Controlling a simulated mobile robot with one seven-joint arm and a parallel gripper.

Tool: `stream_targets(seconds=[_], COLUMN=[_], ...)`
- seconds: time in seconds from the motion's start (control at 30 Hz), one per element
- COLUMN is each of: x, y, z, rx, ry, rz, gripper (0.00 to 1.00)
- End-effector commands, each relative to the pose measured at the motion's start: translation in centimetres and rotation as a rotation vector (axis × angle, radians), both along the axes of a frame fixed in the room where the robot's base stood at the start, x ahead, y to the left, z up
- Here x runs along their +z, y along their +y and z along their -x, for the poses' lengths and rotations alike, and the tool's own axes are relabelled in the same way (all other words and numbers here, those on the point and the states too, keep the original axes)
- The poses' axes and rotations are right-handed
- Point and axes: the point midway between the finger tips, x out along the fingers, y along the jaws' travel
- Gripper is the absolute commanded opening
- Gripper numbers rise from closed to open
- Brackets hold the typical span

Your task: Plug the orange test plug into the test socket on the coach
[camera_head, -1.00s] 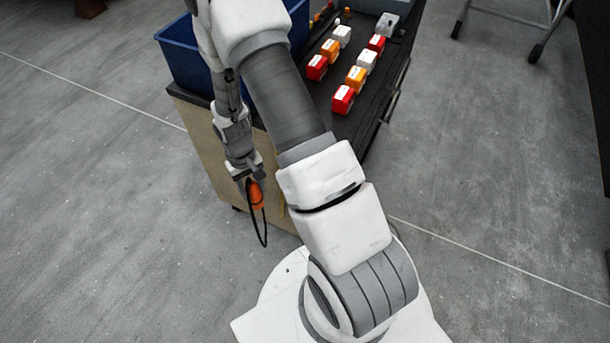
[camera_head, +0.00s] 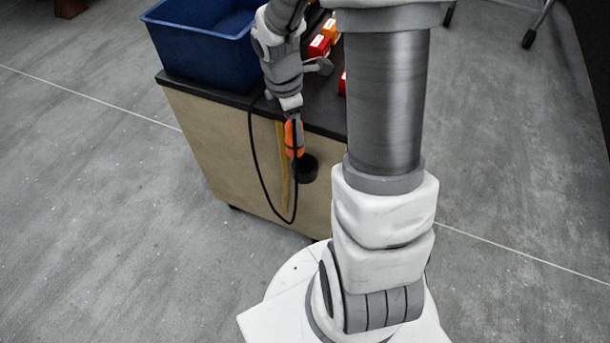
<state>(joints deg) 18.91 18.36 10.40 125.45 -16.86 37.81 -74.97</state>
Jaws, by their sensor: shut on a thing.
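My gripper (camera_head: 292,112) is shut on the orange test plug (camera_head: 294,137) and points down in front of the cart's near end panel. The plug hangs upright below the jaws. A thin black cable (camera_head: 262,178) loops from it down past the panel and back up. Whether the plug touches the panel I cannot tell. I see no coach and no test socket in this view.
The cart (camera_head: 213,144) has a wooden end panel and a dark top. A blue bin (camera_head: 205,50) and red and orange blocks (camera_head: 320,46) are on it. A black round thing (camera_head: 306,168) and a yellow strip (camera_head: 283,165) show at the panel. Floor is clear at left.

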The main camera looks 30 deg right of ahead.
Motion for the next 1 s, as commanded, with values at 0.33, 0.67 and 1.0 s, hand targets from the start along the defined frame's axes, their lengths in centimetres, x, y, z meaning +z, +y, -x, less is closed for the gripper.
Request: stream_targets(seconds=[0.33,0.67,1.0], x=[1.7,1.8,-2.7], y=[-1.7,-1.7,-1.6], z=[1.4,1.4,1.4], rx=[0.247,0.26,0.26], ry=[0.0,0.001,0.003], rz=[-0.001,-0.001,-0.002], gripper=[0.0,0.0,0.0])
